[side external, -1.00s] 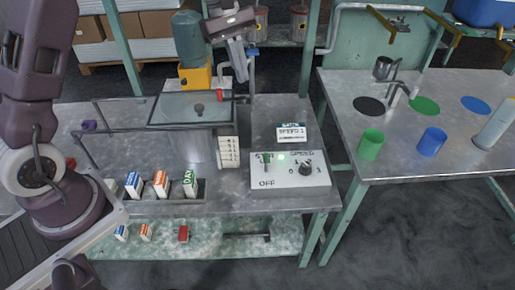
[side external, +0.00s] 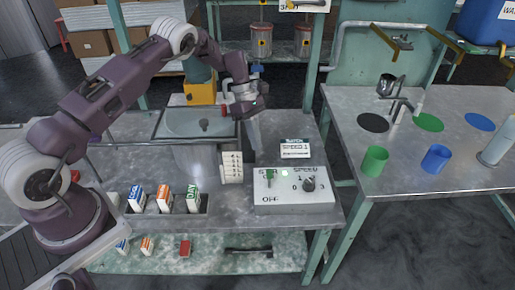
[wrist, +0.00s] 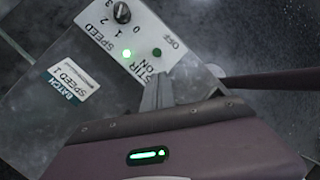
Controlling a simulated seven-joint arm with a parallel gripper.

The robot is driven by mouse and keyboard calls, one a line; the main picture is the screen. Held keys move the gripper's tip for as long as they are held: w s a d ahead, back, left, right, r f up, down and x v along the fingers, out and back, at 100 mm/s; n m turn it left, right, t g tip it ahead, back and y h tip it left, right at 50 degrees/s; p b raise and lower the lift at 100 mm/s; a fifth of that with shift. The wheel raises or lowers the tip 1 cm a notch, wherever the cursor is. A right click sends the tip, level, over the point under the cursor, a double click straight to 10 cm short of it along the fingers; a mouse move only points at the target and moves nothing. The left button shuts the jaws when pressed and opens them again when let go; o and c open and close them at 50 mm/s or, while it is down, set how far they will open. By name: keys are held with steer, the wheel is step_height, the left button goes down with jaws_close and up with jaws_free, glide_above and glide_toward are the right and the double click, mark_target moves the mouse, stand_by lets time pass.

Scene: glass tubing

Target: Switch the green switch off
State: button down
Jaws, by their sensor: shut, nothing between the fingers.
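The green switch (side external: 271,176) is a small lever on the white control box (side external: 292,198), above the OFF label. In the wrist view the green switch (wrist: 157,52) lies between the ON and OFF lettering. Its exact tilt is hard to tell. A green light (side external: 285,173) glows beside it; the light also shows in the wrist view (wrist: 126,53). My gripper (side external: 257,150) is shut and empty, pointing down behind the box and apart from the switch. Its closed fingers show in the wrist view (wrist: 157,90), near the ON lettering.
A black SPEED knob (side external: 308,184) sits right of the switch. A SPEED 1 card (side external: 295,150) stands behind the box. A glass-lidded tank (side external: 190,122) and a white label card (side external: 231,167) are to the left. Small labelled cartons (side external: 165,199) stand at front left.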

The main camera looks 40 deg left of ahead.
mark_target(270, 178)
steer(key=x, duration=0.7)
steer(key=shift+d+f, duration=0.2)
steer(key=shift+f, duration=0.15)
steer(key=shift+s+d+r+t+y, duration=0.25)
steer(key=shift+s+d+t+y, duration=0.15)
steer(key=shift+t, duration=0.1)
steer(key=shift+s+d+r+t+y, duration=0.25)
steer(key=shift+s+d+t+y, duration=0.15)
steer(key=shift+t+y, duration=0.2)
steer(key=shift+s+d, duration=0.45)
steer(key=shift+s, duration=0.05)
steer(key=shift+r, duration=0.15)
steer(key=shift+r, duration=0.7)
